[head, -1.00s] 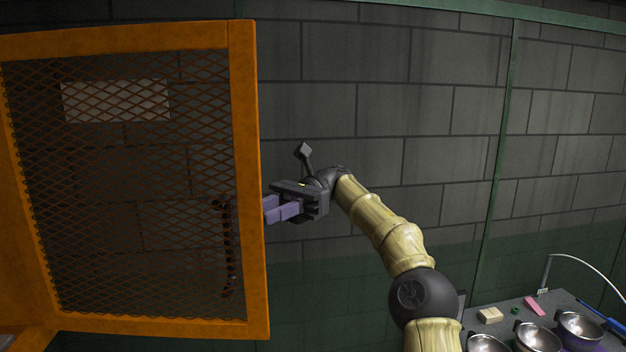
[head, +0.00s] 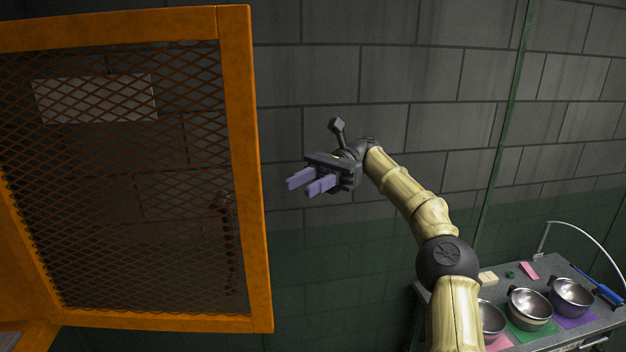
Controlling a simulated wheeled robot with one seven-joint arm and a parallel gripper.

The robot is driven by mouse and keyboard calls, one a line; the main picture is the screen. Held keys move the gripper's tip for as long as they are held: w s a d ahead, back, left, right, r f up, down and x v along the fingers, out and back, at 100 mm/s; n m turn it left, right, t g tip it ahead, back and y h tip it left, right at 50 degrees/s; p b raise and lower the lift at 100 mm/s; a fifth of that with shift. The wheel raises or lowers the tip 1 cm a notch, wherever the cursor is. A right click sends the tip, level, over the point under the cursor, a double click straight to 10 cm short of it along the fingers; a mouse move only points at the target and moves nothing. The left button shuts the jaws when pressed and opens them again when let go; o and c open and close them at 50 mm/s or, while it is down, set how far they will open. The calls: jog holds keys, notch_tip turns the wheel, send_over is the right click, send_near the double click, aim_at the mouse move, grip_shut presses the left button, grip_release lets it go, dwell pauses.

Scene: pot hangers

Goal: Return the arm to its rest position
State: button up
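My gripper (head: 308,183) is in the middle of the head view, raised in front of the dark block wall. Its two purple fingers point left and stand apart with nothing between them. It is to the right of the orange-framed mesh door (head: 250,180), with a gap between the fingertips and the frame. My arm runs from the gripper down to the lower right, bent at a dark joint.
The mesh door fills the left side. At the lower right, a grey table (head: 545,265) holds several metal pots, such as one pot (head: 530,304) on a green mat, plus a pink block (head: 528,270).

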jog(key=shift+a, duration=0.1)
jog(key=a+f+m+t+y+b, duration=0.3)
jog(key=a+m+t+y+b, duration=0.5)
jog(key=a+m, duration=1.2)
jog(key=w+d+f+m+t+h+b, duration=0.15)
jog(key=w+f+m+t+h, duration=0.4)
jog(key=f+m+t, duration=0.95)
jog(key=s+d+f+m+h+b, duration=0.2)
jog(key=d+f+m+h, duration=0.4)
jog(key=d+f+m, duration=0.4)
jog(key=s+d+f+m+h+b, duration=0.25)
jog(key=d+f+m+h, duration=0.25)
jog(key=d+f+m, duration=0.5)
jog(key=s+d+f+m+g+h+b, duration=0.1)
jog(key=s+d+f+m+g, duration=0.2)
jog(key=s, duration=0.7)
jog(key=s+d+f+m+g+h+b, duration=0.2)
jog(key=s+d+f+m+g, duration=0.2)
jog(key=s+d+f, duration=0.3)
jog(key=s+d+m, duration=0.1)
jog(key=s+d, duration=0.1)
jog(key=s, duration=0.1)
jog(key=shift+f+m, duration=0.2)
jog(key=shift+m, duration=0.1)
